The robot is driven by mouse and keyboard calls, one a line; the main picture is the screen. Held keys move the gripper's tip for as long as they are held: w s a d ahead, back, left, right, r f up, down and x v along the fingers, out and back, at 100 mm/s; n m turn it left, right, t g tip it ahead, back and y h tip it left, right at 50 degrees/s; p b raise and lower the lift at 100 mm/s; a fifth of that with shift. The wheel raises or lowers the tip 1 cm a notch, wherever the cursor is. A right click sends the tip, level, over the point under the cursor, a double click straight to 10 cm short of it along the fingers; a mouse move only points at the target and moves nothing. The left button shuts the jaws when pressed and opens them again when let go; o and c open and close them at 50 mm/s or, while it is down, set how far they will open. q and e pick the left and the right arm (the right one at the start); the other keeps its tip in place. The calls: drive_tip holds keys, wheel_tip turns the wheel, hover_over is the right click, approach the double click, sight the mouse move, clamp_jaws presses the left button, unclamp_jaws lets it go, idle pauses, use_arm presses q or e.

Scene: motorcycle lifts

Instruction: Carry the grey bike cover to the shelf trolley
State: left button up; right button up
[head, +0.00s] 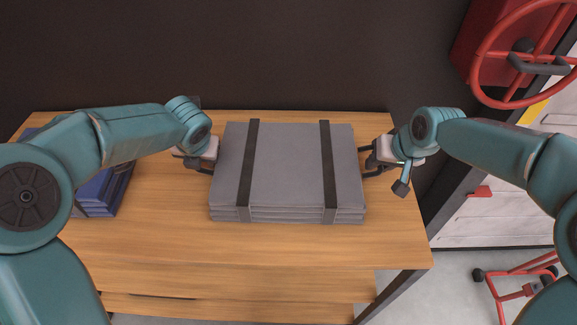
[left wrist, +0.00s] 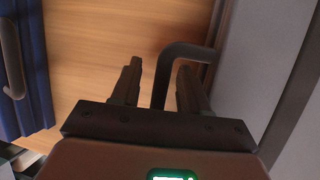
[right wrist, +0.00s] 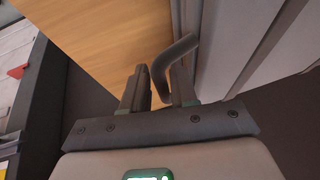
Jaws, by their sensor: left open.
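The grey bike cover (head: 288,165) lies folded in a flat stack on the wooden bench, with two dark straps around it and a dark handle at each side. My left gripper (head: 205,165) is at its left side. In the left wrist view the left gripper (left wrist: 160,85) is open, with the cover's left handle (left wrist: 168,62) between its fingers. My right gripper (head: 372,162) is at the cover's right side. The shelf trolley cannot be made out.
The wooden bench (head: 160,245) has bare top in front of the cover. A blue folded bundle (head: 100,190) lies at its left end, partly behind my left arm. A dark wall stands behind. At right are a red handwheel (head: 483,70) and a red wheeled frame (head: 520,270) on the floor.

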use_arm(q)
drive_tip(key=shift+w+f, duration=0.15)
use_arm(e)
drive_tip(key=shift+w+f, duration=0.1)
drive_tip(key=shift+w, duration=0.05)
use_arm(q)
drive_tip(key=c, duration=0.4)
use_arm(e)
drive_tip(key=c, duration=0.4)
use_arm(q)
clamp_jaws()
use_arm(e)
clamp_jaws()
use_arm(q)
drive_tip(key=shift+a, duration=0.1)
